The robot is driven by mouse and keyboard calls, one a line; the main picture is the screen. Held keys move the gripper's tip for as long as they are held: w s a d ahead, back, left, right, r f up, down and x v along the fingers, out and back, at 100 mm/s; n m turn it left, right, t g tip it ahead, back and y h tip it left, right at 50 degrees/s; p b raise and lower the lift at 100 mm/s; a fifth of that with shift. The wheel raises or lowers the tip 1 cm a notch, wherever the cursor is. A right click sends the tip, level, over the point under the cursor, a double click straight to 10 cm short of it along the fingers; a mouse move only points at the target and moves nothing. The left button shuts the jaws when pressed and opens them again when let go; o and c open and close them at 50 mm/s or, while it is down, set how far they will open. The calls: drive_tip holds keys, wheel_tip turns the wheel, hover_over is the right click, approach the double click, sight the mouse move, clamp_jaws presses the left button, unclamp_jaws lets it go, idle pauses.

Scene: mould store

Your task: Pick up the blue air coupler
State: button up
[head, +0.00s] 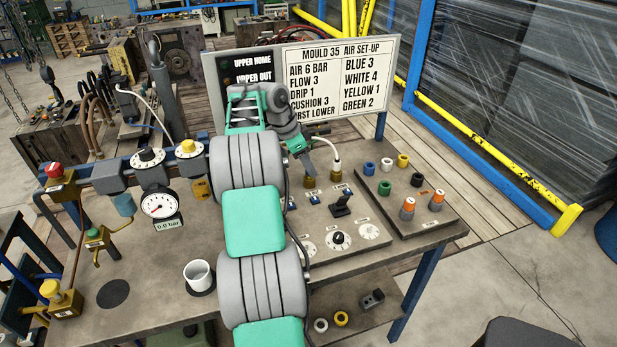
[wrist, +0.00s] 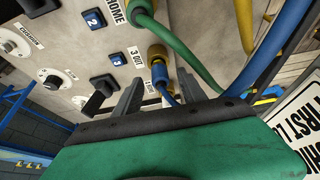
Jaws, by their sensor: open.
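My gripper (wrist: 160,78) is open in the wrist view, its two grey fingers pointing at the panel. Between the fingers is a blue coupler (wrist: 160,72) at a brass fitting (wrist: 157,53), with a thin blue hose below it. I cannot tell whether the fingers touch it. In the head view my gripper (head: 309,165) is over the panel by two brass fittings (head: 336,178), and the arm hides part of this area.
Green hose (wrist: 195,55) and a thicker blue hose (wrist: 275,45) run close to my gripper. A black lever (head: 341,203) and dial (head: 338,239) are on the panel. The set-up sign (head: 340,77) stands behind. A white cup (head: 198,275) and pressure gauge (head: 159,205) are left.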

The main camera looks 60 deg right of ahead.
drive_tip(key=shift+x, duration=0.8)
clamp_jaws()
drive_tip(key=shift+r, duration=0.1)
